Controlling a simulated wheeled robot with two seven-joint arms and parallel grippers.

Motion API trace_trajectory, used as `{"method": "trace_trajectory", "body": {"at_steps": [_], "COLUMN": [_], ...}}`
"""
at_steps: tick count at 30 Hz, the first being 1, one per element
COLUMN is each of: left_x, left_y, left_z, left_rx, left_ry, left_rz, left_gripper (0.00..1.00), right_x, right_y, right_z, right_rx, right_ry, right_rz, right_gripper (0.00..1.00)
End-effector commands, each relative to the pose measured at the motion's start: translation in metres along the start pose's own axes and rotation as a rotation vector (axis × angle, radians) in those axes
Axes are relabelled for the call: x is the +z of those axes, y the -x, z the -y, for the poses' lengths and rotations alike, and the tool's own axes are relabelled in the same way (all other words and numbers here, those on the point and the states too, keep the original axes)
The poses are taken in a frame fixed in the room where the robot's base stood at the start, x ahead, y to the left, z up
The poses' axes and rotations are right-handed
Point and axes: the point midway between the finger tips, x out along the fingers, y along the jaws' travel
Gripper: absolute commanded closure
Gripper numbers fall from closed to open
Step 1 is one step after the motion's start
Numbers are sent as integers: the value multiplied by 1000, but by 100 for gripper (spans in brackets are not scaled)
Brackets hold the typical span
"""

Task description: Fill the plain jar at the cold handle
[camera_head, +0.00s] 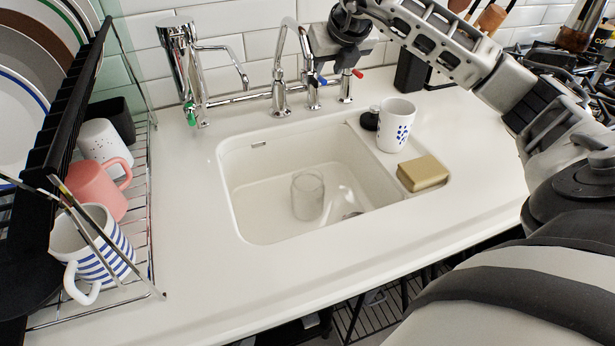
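A clear, plain jar (307,196) stands upright in the white sink basin (262,205). No water level can be made out in it. Behind the basin is a chrome tap (280,75) with a curved spout. To the right of the spout are a blue-tipped handle (322,80) and a red-tipped handle (357,73). My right gripper (328,56) is just above the blue handle, partly covering the spout's right side. Its fingers are not clearly seen, and contact with the handle cannot be told. My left gripper is not in view.
A spotted mug (396,125), a black stopper-like piece (369,120) and a sponge (423,173) are right of the basin. A green-tipped chrome fixture (184,70) stands left of the tap. A dish rack (150,215) with mugs and plates fills the left. The front counter is clear.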

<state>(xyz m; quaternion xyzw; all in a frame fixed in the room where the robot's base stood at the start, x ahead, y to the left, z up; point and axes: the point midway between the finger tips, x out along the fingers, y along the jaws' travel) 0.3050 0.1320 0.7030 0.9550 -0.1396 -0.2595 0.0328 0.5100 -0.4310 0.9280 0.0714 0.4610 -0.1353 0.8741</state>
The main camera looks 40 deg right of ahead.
Motion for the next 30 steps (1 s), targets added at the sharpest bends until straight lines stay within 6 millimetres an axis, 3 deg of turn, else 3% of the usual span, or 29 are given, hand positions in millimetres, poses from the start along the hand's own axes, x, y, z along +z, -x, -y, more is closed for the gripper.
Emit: {"method": "trace_trajectory", "body": {"at_steps": [18, 30], "left_x": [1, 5], "left_y": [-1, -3], "left_z": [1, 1], "left_rx": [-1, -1], "left_ry": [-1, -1], "left_rz": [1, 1], "left_gripper": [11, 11], "right_x": [0, 0], "right_y": [-1, -12], "right_z": [0, 0], "right_rx": [0, 0], "right_ry": [0, 0], "right_rz": [0, 0], "right_gripper": [65, 65]}}
